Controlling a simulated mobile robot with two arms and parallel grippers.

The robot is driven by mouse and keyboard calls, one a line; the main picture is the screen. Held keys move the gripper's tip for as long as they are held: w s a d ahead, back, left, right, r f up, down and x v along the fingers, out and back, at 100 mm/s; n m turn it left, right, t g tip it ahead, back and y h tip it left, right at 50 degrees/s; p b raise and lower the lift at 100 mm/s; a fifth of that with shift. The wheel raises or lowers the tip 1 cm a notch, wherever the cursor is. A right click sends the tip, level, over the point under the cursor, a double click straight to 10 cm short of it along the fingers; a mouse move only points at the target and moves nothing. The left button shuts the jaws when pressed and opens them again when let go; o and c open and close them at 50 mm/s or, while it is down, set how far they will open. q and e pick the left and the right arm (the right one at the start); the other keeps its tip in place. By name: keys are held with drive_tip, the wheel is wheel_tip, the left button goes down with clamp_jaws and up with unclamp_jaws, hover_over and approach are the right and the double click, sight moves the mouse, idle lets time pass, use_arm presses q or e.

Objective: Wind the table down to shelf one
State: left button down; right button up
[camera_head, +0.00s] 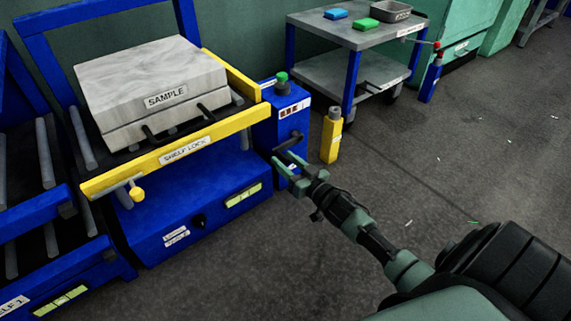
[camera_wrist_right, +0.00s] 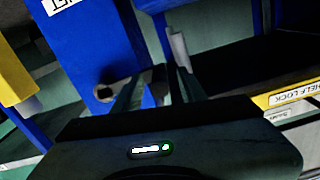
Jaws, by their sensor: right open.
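The blue lift table (camera_head: 190,205) stands at the left with a yellow bar labelled SHELF LOCK (camera_head: 185,149) across its front. A grey slab labelled SAMPLE (camera_head: 140,75) rests on top. A dark crank handle (camera_head: 291,140) sticks out from the blue box (camera_head: 285,108) at the table's right end. My right gripper (camera_head: 286,170) is open, with its fingers close beside the crank; contact cannot be told. In the right wrist view the open fingers (camera_wrist_right: 152,90) point towards the blue box (camera_wrist_right: 95,45). My left gripper is not in view.
A blue shelf rack (camera_head: 35,218) with rollers, its label partly cut off, stands left of the table. A yellow post (camera_head: 331,138) stands right of the crank. A trolley (camera_head: 365,38) with small blocks and a tray is behind.

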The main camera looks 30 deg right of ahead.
clamp_jaws()
idle(1.4)
